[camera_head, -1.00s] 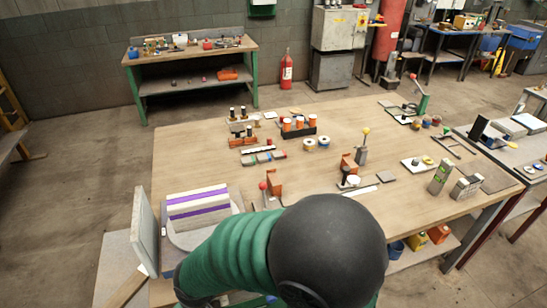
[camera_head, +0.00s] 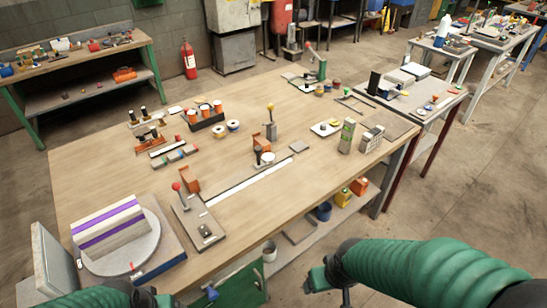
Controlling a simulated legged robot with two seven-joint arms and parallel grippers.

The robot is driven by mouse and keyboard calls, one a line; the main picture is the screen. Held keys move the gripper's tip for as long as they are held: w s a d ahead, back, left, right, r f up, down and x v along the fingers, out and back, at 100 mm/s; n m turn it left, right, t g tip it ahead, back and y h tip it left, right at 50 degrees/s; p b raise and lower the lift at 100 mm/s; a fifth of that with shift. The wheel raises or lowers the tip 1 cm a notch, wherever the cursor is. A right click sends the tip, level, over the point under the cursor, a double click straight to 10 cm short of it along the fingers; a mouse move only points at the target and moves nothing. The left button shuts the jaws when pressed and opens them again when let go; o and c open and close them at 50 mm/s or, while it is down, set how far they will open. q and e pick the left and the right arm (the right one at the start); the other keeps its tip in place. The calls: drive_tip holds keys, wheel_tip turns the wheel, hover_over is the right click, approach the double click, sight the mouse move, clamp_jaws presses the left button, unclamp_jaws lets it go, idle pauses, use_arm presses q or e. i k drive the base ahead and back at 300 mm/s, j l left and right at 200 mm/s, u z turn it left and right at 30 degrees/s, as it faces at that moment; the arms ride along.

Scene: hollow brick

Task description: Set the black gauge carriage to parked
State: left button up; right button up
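A long white scale strip (camera_head: 250,183) lies across the middle of the bench. At the near left end is a grey plate (camera_head: 200,222) with a red-knobbed lever (camera_head: 177,187). My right gripper (camera_head: 332,288) is low at the bottom, in front of the bench and away from the scale; its fingers are too small to read. My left arm is at the bottom left; its fingers cannot be made out clearly.
A round turntable (camera_head: 148,247) with a purple-striped block (camera_head: 105,229) stands at the front left. Orange-topped jars in a black rack (camera_head: 205,115), rolls and a yellow-knobbed lever (camera_head: 270,120) stand behind the scale.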

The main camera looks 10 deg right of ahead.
sight(268, 158)
drive_tip(key=z, duration=0.3)
drive_tip(key=i+l, duration=0.2)
drive_tip(key=l, duration=0.15)
drive_tip(key=i+l, duration=0.2)
drive_tip(key=l, duration=0.15)
drive_tip(key=i+l, duration=0.2)
drive_tip(key=l, duration=0.15)
